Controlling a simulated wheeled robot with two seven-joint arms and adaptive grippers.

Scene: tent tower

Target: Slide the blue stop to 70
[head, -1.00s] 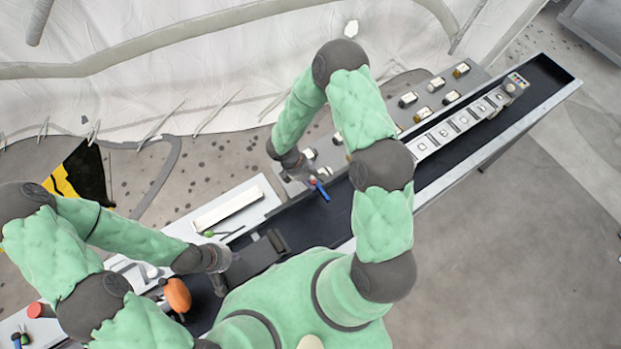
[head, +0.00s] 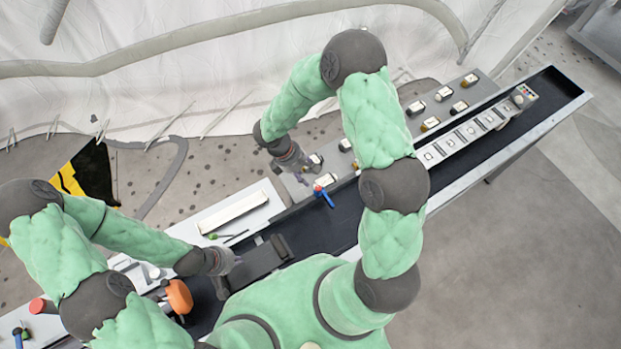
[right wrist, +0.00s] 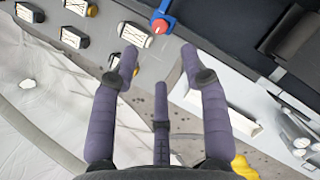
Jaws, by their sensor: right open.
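In the head view the right gripper (head: 301,166) is just up and left of the stop. My left gripper (head: 226,264) is beside a dark block; its fingers are unclear. No scale numbers are readable.
The dark belt (head: 330,225) runs diagonally to the upper right. Several labelled small boxes (head: 416,108) stand on the grey strip alongside it. A white long box (head: 233,212) lies to the left. An orange rounded part (head: 179,296) is near my left arm.

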